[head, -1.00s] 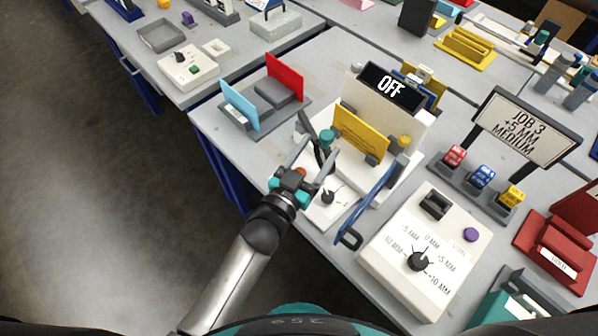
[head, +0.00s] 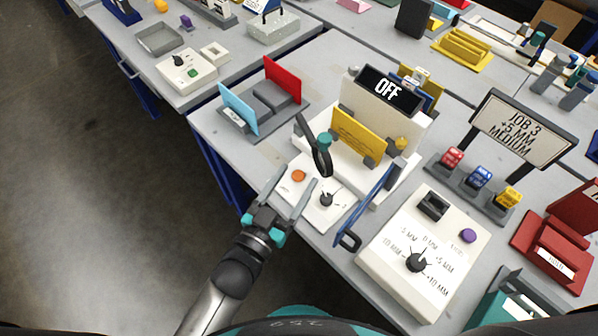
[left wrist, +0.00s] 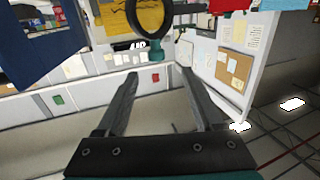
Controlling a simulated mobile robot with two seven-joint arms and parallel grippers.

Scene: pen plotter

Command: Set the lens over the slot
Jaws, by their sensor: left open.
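The lens, a black ring on a dark arm (head: 322,161), hangs over the front of the white plotter (head: 352,106), beside a teal knob (head: 324,139). It also shows at the top of the left wrist view as a black ring (left wrist: 149,18). A yellow plate (head: 357,134) stands upright behind it. My left gripper (head: 290,188) is open and empty, in front of and left of the ring and apart from it. Its two fingers also show in the left wrist view (left wrist: 154,88). I cannot make out the slot clearly. My right gripper is not in view.
An orange button (head: 299,176) and a black knob (head: 326,199) sit on the plotter's front panel. A blue frame (head: 366,207) stands to the right. A white dial box (head: 420,255) is further right. Blue and red plates stand in a grey holder (head: 262,107) at left.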

